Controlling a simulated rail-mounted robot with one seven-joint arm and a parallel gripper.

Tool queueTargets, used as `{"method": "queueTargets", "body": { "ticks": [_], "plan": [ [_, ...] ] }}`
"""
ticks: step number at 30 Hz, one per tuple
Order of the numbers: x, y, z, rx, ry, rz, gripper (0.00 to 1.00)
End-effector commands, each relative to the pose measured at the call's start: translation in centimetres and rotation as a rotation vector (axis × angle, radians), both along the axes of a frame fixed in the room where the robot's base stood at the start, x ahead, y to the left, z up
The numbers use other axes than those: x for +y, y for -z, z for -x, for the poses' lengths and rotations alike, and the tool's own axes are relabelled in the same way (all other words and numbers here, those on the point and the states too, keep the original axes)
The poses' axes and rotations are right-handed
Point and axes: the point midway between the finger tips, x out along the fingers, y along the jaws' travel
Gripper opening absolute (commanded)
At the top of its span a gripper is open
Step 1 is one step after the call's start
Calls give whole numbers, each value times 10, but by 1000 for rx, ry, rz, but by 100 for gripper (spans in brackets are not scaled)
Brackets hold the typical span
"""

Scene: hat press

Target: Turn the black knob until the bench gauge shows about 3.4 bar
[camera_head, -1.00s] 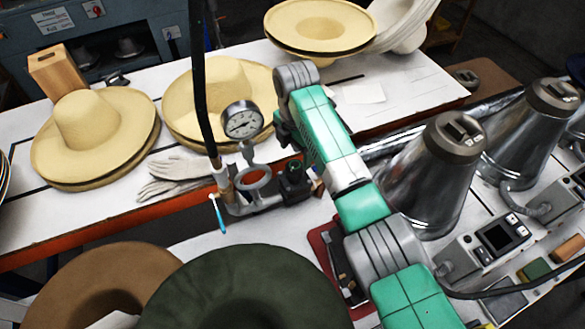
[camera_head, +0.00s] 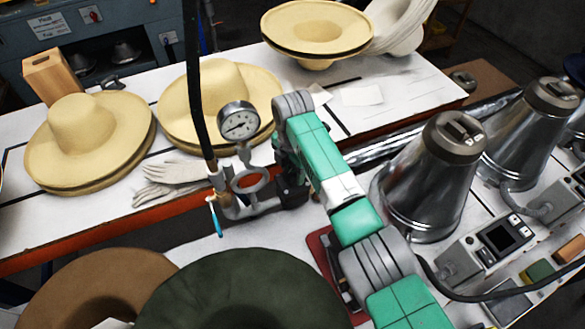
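The bench gauge (camera_head: 238,121) is a round white dial on a metal stem above the regulator fitting. Its dark needle is visible, but the figures are too small to read. The fitting (camera_head: 262,208) has a pale ring in front and stands near the edge of the hat bench. The black knob is not clearly distinguishable in the dark area at the fitting's right end. My gripper (camera_head: 288,178) is in that area, below the wrist of my green and grey arm. Its fingers are dark and partly hidden, so I cannot see whether they touch the knob or how far they are open.
A black hose (camera_head: 194,85) rises left of the gauge. Straw hats (camera_head: 88,130) and pale gloves (camera_head: 172,172) lie on the bench (camera_head: 85,215). Dark felt hats (camera_head: 240,290) are in front. Metal cones (camera_head: 432,180) stand close to the right of my arm.

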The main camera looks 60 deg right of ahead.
Motion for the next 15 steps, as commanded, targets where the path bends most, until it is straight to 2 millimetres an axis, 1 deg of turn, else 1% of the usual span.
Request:
{"method": "queueTargets", "body": {
  "ticks": [8,11,15],
  "plan": [
    [0,-2,0,-1,45,-2,25],
    [1,-3,-1,1,95,-1,25],
    [1,-4,0,2,203,-2,25]
  ]
}}
